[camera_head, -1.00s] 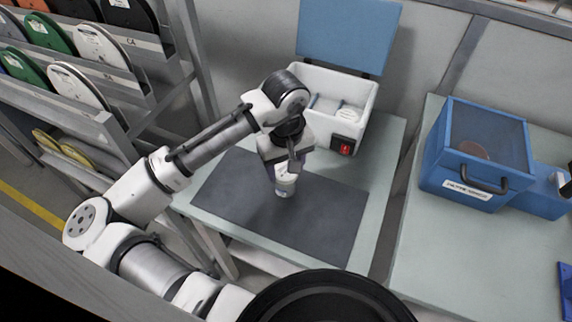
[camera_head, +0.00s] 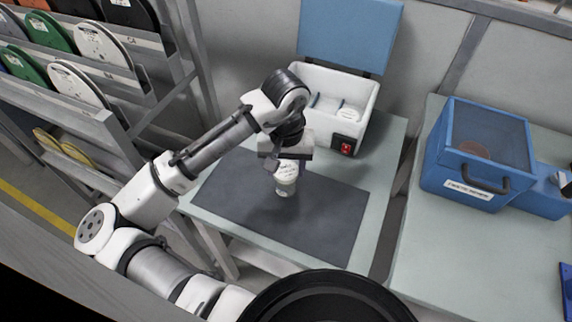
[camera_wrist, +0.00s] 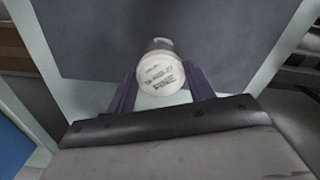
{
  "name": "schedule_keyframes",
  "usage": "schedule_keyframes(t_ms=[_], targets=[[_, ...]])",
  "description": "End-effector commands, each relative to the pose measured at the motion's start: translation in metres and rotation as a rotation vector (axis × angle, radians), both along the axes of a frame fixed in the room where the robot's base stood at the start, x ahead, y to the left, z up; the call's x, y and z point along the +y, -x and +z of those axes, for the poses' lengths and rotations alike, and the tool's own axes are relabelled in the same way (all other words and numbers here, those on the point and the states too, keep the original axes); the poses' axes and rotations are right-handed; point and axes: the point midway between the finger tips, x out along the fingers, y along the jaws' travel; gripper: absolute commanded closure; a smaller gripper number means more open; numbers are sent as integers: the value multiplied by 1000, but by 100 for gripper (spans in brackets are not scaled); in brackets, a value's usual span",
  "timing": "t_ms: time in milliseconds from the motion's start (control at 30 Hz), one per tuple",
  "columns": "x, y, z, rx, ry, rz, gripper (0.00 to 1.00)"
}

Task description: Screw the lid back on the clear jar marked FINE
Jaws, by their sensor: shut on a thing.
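The clear jar (camera_head: 285,189) stands on the dark mat (camera_head: 325,215), with a white lid (camera_head: 287,173) on its top. In the wrist view the lid (camera_wrist: 160,75) carries printed text that includes FINE. My gripper (camera_wrist: 162,90) is directly above the jar, with one dark finger on each side of the lid, shut on it. The jar body (camera_wrist: 158,44) shows only a little beyond the lid in the wrist view. I cannot tell how far the lid is threaded on.
A white open bin (camera_head: 360,105) with a red switch and a raised blue cover (camera_head: 348,35) stands behind the mat. A blue box with a clear top (camera_head: 455,185) is on the right table. Racks of spools (camera_head: 95,45) stand at left. The mat around the jar is clear.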

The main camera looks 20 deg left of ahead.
Motion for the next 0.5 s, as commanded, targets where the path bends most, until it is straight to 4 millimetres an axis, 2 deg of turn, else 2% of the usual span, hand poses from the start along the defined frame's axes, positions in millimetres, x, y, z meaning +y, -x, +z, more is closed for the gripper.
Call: schedule_keyframes(t_ms=[200,500], targets=[[1,0,0,-2,0,-201,68],[1,0,0,-2,1,-222,68]])
